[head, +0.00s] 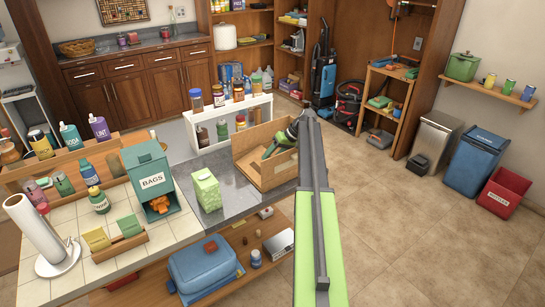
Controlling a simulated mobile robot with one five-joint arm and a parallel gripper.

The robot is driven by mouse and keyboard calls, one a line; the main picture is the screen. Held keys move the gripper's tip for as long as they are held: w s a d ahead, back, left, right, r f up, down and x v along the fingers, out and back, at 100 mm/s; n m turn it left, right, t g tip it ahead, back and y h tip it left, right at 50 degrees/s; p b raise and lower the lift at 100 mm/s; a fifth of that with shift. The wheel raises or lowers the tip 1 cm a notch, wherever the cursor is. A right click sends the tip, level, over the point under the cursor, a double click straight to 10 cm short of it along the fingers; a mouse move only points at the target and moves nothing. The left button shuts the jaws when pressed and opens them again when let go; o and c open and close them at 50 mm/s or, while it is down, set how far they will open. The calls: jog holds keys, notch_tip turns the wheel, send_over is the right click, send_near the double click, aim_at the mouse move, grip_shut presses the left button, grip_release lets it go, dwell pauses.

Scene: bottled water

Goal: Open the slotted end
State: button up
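An open-topped brown cardboard box (246,167) stands on the grey part of the counter, near the middle of the head view. Its front panel (281,172) faces me; I cannot make out a slot in it clearly. My long green and grey arm (305,250) rises from the bottom of the view and passes the right side of the box. A dark and green part, apparently my gripper (269,150), reaches down into the box opening. Its fingertips are too small to tell whether they are open or shut. The box's right edge and much of its inside are hidden.
A white shelf with jars (228,120) is behind. A blue bag (204,268) lies on the lower shelf. The tiled floor (420,215) at right is clear.

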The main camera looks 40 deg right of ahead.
jog(key=shift+a, duration=0.1)
jog(key=shift+r, duration=0.25)
jog(key=p+v, duration=1.4)
jog(key=v, duration=0.3)
jog(key=shift+d, duration=0.25)
jog(key=shift+s, duration=0.1)
